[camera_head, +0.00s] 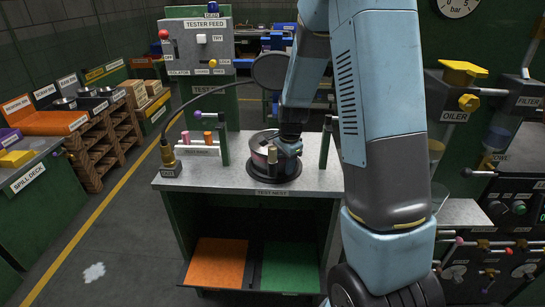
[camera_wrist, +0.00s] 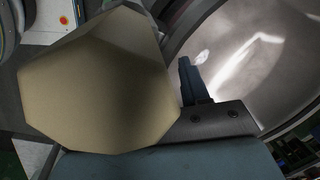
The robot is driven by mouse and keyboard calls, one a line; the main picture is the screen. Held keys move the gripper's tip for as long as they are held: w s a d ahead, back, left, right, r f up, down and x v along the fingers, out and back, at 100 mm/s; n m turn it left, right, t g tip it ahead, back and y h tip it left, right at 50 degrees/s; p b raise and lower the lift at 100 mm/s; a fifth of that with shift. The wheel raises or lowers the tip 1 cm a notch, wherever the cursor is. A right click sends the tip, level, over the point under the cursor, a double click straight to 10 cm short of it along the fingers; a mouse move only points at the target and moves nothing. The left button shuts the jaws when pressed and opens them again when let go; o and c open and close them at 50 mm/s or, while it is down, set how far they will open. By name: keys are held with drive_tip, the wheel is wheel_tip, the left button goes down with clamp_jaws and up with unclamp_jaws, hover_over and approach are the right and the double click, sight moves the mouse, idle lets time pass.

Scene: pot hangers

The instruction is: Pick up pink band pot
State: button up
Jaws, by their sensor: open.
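The pot (camera_head: 259,157), with a dull pinkish side, stands on the round dark test nest (camera_head: 292,171) on the bench. My gripper (camera_head: 282,149) is low at the pot's right side and hides part of it. A small brass post or knob (camera_head: 272,155) shows in front of the pot. In the wrist view a large faceted tan piece (camera_wrist: 95,85) fills the left and hides much of the jaws. One dark blue finger (camera_wrist: 191,82) shows beside a shiny curved metal surface (camera_wrist: 245,60). My gripper is open; whether a finger touches the pot cannot be told.
A dark post (camera_head: 326,142) rises right of the nest, and a post with a purple knob (camera_head: 222,135) rises left. A hose (camera_head: 180,112) arcs over the bench's left side. The tester feed panel (camera_head: 200,47) stands behind. Orange (camera_head: 217,262) and green (camera_head: 290,266) panels lie below.

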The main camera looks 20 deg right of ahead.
clamp_jaws()
idle(0.4)
idle(1.1)
